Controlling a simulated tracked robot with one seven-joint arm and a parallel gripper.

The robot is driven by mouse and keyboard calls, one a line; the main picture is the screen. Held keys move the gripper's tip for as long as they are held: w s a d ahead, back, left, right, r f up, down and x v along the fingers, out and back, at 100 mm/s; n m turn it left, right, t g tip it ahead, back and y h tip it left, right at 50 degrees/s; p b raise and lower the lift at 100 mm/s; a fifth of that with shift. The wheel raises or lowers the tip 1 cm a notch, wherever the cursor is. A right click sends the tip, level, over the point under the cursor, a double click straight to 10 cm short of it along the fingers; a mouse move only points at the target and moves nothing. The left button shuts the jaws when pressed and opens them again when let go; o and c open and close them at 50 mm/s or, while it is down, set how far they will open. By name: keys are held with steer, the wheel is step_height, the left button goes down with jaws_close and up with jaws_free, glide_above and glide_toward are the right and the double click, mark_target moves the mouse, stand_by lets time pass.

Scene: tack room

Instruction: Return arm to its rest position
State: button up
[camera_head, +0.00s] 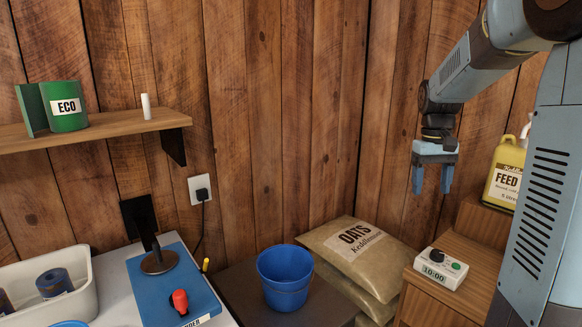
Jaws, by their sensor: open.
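My gripper (432,181) hangs from my arm on the right side of the head view, its two blue fingers pointing down and apart. It is open, with nothing between the fingers. It is in the air, in front of the wooden wall, and appears above the oats sacks and the white timer in the picture. My arm is bent, coming in from the upper right corner.
An oats sack (357,247) lies on another sack. A blue bucket (285,279) stands on a dark surface. A timer (441,268) and yellow feed jug (506,172) stand on wooden furniture at right. A shelf (95,131) holds a green ECO container (66,106).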

steer(key=s+a+r+t, duration=0.1)
steer(key=s+a+t, duration=0.2)
steer(key=s, duration=0.8)
steer(key=s+a+r+t, duration=0.1)
steer(key=s+a+t, duration=0.2)
steer(key=s+a, duration=0.5)
steer(key=shift+s+r+t, duration=0.3)
steer(key=shift+s, duration=1.35)
steer(key=shift+a, duration=0.1)
steer(key=shift+c, duration=0.5)
